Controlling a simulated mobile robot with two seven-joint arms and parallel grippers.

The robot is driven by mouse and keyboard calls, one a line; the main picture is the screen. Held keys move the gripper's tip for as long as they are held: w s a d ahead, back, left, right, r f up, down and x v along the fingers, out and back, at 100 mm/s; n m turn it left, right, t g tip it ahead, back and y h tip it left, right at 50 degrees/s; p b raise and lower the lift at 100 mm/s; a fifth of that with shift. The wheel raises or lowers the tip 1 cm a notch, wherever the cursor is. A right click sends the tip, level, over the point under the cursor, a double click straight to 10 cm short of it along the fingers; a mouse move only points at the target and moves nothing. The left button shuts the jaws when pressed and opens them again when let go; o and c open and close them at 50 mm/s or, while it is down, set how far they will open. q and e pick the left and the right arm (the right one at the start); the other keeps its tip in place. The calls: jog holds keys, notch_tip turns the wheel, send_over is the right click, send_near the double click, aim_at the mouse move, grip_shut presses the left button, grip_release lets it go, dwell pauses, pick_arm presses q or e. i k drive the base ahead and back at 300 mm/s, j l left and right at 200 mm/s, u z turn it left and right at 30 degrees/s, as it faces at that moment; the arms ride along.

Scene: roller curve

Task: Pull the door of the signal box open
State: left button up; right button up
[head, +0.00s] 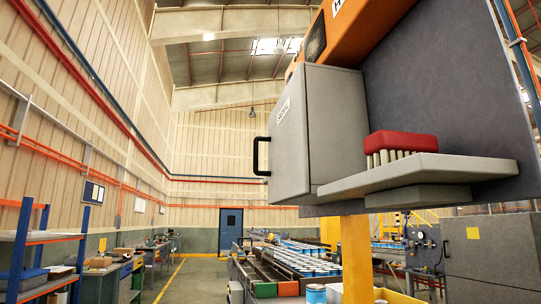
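The signal box (318,125) is a grey cabinet at the upper right of the head view, mounted on a larger grey panel. Its door (290,150) faces left and carries a white label and a black bar handle (258,157). The door looks closed against the box, though its far edge is hard to make out. Neither of my grippers shows in the head view, and nothing is touching the handle.
A grey shelf (420,171) juts out right of the box, with a red brush (400,143) on it. An orange housing (360,30) sits above. A yellow post (356,255) stands below. The space left of the handle is clear. A roller conveyor (300,262) lies beyond.

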aim_at(287, 174)
jog(key=i+j+z, duration=0.2)
jog(key=z, duration=0.15)
jog(key=i+j+z, duration=0.65)
jog(key=k+l, duration=0.1)
